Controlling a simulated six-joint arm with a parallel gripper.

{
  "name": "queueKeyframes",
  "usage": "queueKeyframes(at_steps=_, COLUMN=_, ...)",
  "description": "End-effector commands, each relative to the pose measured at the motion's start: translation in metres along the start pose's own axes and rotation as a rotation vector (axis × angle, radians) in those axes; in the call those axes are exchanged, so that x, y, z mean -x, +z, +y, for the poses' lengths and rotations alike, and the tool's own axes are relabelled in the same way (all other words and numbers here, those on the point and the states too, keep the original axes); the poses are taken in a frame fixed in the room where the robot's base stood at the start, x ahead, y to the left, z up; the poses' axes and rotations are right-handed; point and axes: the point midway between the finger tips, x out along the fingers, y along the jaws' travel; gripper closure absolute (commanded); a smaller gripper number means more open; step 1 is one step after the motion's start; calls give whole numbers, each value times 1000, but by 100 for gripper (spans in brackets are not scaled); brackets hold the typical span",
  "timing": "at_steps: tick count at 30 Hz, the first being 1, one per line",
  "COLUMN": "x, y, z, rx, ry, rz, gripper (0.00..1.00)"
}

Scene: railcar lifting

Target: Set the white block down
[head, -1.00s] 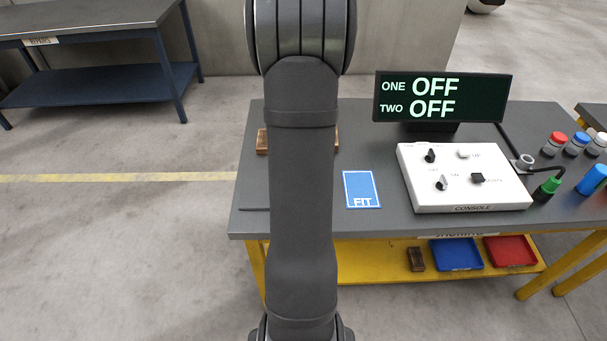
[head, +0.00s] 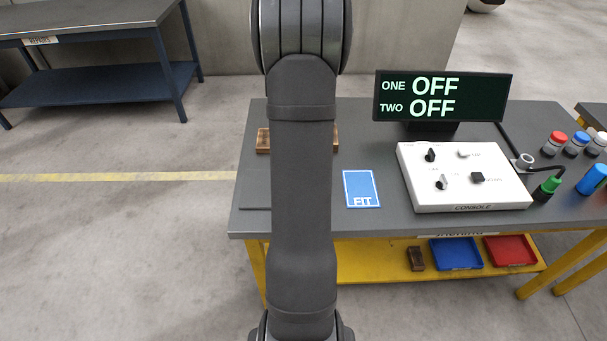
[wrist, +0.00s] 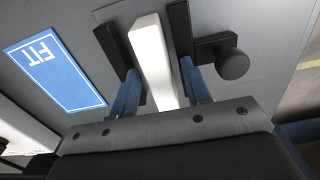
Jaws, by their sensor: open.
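The white block (wrist: 151,60) shows in the wrist view as a long pale bar between the two fingers of my gripper (wrist: 142,28). The fingers are blue with dark tips. They are open, with a narrow strip of grey showing on each side of the block. The grey bench top is behind the block; I cannot tell whether the block rests fully on it. In the head view my arm hides the block and the gripper.
The blue FIT card (head: 361,189) lies on the bench (head: 300,228); it is left of the gripper in the wrist view (wrist: 52,72). A dark round knob (wrist: 232,64) is close by the right finger. The white console (head: 465,177) and a display (head: 443,97) reading OFF twice stand to the right.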

Motion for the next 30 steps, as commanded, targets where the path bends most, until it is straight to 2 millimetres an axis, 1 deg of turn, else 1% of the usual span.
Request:
queueKeyframes(at_steps=2, x=4, y=0, z=0, rx=0, ry=0, rz=2, gripper=56)
queueKeyframes(at_steps=5, x=16, y=-1, z=0, rx=0, ry=0, rz=4, gripper=56)
queueKeyframes(at_steps=8, x=34, y=-1, z=0, rx=0, ry=0, rz=6, gripper=56)
queueKeyframes(at_steps=15, x=87, y=-1, z=0, rx=0, ry=0, rz=6, gripper=56)
queueKeyframes(at_steps=18, x=104, y=-1, z=0, rx=0, ry=0, rz=5, gripper=56)
queueKeyframes(at_steps=21, x=115, y=-1, z=0, rx=0, ry=0, rz=3, gripper=56)
queueKeyframes(at_steps=24, x=121, y=0, z=0, rx=0, ry=0, rz=1, gripper=56)
queueKeyframes(at_steps=30, x=123, y=0, z=0, rx=0, ry=0, rz=0, gripper=56)
